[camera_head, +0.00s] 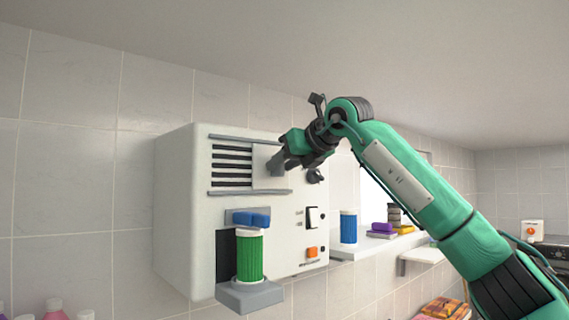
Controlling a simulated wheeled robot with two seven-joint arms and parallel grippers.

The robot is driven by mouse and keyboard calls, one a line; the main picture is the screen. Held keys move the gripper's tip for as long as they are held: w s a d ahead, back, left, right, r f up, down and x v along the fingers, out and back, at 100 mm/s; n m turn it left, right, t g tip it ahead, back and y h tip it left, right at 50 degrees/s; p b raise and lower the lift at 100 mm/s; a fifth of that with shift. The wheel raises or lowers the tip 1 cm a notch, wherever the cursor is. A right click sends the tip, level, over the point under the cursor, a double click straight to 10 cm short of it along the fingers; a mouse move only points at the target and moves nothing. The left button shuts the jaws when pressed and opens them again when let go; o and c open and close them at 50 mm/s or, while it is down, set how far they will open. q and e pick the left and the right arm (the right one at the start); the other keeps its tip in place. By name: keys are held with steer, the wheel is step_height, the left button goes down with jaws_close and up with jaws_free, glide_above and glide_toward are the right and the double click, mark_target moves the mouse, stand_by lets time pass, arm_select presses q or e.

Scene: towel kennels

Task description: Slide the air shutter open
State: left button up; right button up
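The air shutter is on the front of a white wall-mounted box (175,220). Its pale sliding plate (262,179) sits between two grey rails and covers the right part of the vent. Dark slots of the vent (231,165) show to the left of the plate. My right gripper (278,161) is at the plate, with its fingers over the plate's upper right part. The fingers hide whatever grip the plate has there. I cannot tell whether they touch it or are closed. My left gripper is out of view.
Below the vent, a green ribbed cylinder (250,257) with a blue top stands on a grey ledge. A black switch (312,217) and an orange button (312,252) are at the lower right. A shelf with a blue can (348,227) is beyond.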

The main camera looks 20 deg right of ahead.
steer(key=shift+s, duration=0.3)
steer(key=b+v, duration=0.5)
steer(key=v, duration=0.8)
steer(key=shift+d, duration=0.3)
steer(key=shift+r, duration=0.15)
